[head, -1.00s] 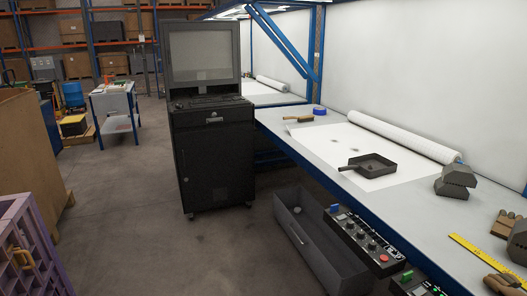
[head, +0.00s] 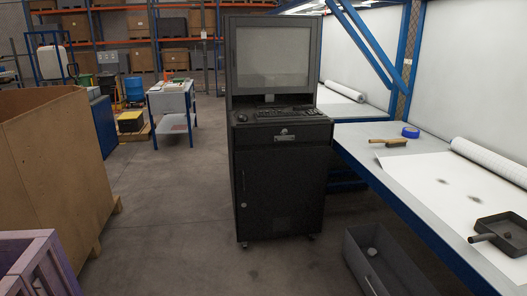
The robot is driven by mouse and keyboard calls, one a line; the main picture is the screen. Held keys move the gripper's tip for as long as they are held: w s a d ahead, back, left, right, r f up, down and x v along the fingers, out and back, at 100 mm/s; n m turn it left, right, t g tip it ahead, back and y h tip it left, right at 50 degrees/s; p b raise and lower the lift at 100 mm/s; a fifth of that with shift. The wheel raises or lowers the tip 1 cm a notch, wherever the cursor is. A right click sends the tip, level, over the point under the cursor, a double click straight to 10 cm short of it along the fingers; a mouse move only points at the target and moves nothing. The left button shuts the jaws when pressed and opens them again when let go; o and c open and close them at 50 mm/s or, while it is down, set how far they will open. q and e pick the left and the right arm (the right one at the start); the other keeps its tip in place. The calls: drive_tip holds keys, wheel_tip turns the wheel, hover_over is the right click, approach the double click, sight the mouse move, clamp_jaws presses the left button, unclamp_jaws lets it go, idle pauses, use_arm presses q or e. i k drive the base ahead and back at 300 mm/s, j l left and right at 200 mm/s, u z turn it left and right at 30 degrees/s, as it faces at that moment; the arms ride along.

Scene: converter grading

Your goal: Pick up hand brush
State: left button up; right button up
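The hand brush (head: 388,142) lies on the workbench at right, near its far end. It has a tan wooden handle and dark bristles. A roll of blue tape (head: 410,132) sits just beyond it to the right. The brush is apart from the white paper sheet (head: 440,181) nearer to me. Neither of my grippers shows in the head view.
A black computer cabinet (head: 281,170) stands ahead, left of the workbench (head: 363,153). A dark pan (head: 505,233) lies on the paper. An open grey bin (head: 364,271) is beside the bench. A wooden crate (head: 55,165) and purple crate (head: 35,265) stand left. Floor between is clear.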

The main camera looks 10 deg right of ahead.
sight(401, 143)
drive_tip(key=i+z, duration=0.1)
drive_tip(key=i, duration=0.55)
drive_tip(key=i+j+z, duration=0.15)
drive_tip(key=i, duration=0.5)
drive_tip(key=i+j+z, duration=0.1)
drive_tip(key=i+z, duration=0.25)
drive_tip(key=z, duration=0.15)
drive_tip(key=i+j+z, duration=0.25)
drive_tip(key=z, duration=0.2)
drive_tip(key=i+j+z, duration=0.3)
drive_tip(key=z, duration=0.2)
drive_tip(key=i+j+z, duration=0.2)
drive_tip(key=j+z, duration=0.25)
drive_tip(key=i+j+z, duration=0.1)
drive_tip(key=j+z, duration=1.15)
drive_tip(key=j, duration=0.35)
drive_tip(key=k, duration=0.05)
